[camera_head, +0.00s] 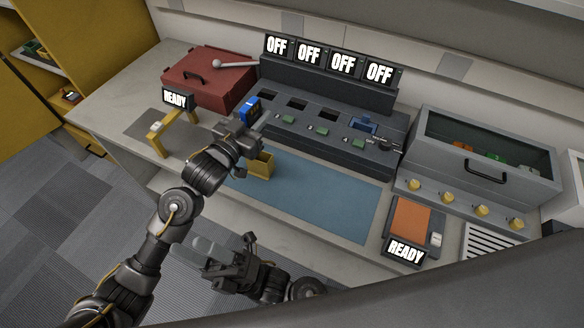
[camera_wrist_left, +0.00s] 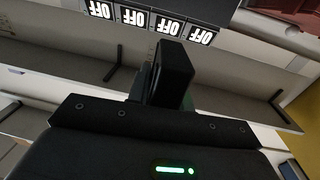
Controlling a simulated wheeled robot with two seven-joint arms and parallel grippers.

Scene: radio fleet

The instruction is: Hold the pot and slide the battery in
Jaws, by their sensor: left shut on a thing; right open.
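My left gripper (camera_head: 246,119) is shut on a small blue block with a dark face (camera_head: 251,107), which looks like the battery. It is held upright near the left end of the dark slotted bank (camera_head: 330,127); whether it touches the bank is unclear. In the left wrist view a dark block shape (camera_wrist_left: 174,75) stands ahead of the palm; its blue side is not visible. A yellow open-topped box (camera_head: 262,166), possibly the pot, stands on the blue mat (camera_head: 320,200), just below the left gripper and partly hidden by it. My right gripper (camera_head: 212,252) is open and empty before the bench's front edge.
Several OFF displays (camera_head: 342,64) stand behind the bank. Another blue piece (camera_head: 364,125) sits in its right slot. A red case (camera_head: 208,80), a yellow stand (camera_head: 158,132), a glass-lidded grey box (camera_head: 485,155) and an orange pad (camera_head: 410,220) surround the mat. The mat's right half is clear.

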